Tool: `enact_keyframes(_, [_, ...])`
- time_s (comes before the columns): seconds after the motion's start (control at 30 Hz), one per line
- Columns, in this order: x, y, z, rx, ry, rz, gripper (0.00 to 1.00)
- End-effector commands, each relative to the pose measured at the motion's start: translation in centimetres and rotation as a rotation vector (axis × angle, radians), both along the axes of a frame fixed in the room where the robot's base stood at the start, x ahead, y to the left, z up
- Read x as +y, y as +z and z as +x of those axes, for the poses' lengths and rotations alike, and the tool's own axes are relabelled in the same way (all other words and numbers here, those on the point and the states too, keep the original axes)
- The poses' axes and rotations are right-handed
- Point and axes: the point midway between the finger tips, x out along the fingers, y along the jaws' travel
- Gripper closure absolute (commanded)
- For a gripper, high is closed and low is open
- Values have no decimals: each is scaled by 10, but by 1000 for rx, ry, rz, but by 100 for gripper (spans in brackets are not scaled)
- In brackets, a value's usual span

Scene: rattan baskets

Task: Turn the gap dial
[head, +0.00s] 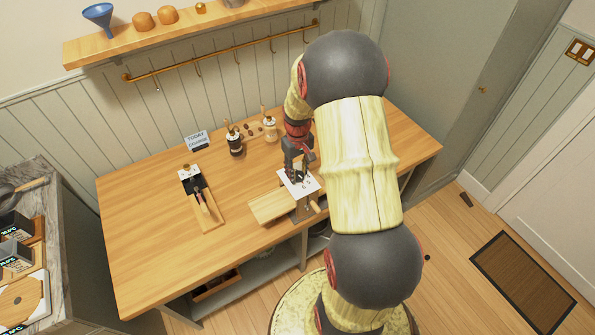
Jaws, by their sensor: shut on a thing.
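A device with a white top plate (290,186) stands at the front edge of the wooden table. It has a wooden handle low on its right side. My gripper (299,171) points down at the middle of this plate. Its fingers are shut on the small dark gap dial there, which they mostly hide. The dial's marks are too small and covered to read.
A wooden board (270,207) lies left of the device. Another board with a dark tool (200,203) lies farther left. Two jars (235,146) (270,130) and a small sign (197,140) stand at the back. The table's left part is clear.

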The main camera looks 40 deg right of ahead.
Motion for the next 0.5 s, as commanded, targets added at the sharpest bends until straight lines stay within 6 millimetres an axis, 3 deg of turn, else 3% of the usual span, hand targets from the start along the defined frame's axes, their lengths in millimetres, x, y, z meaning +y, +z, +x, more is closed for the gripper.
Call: enact_keyframes(0.5, [-1, 0, 0, -1, -213, 0, 94])
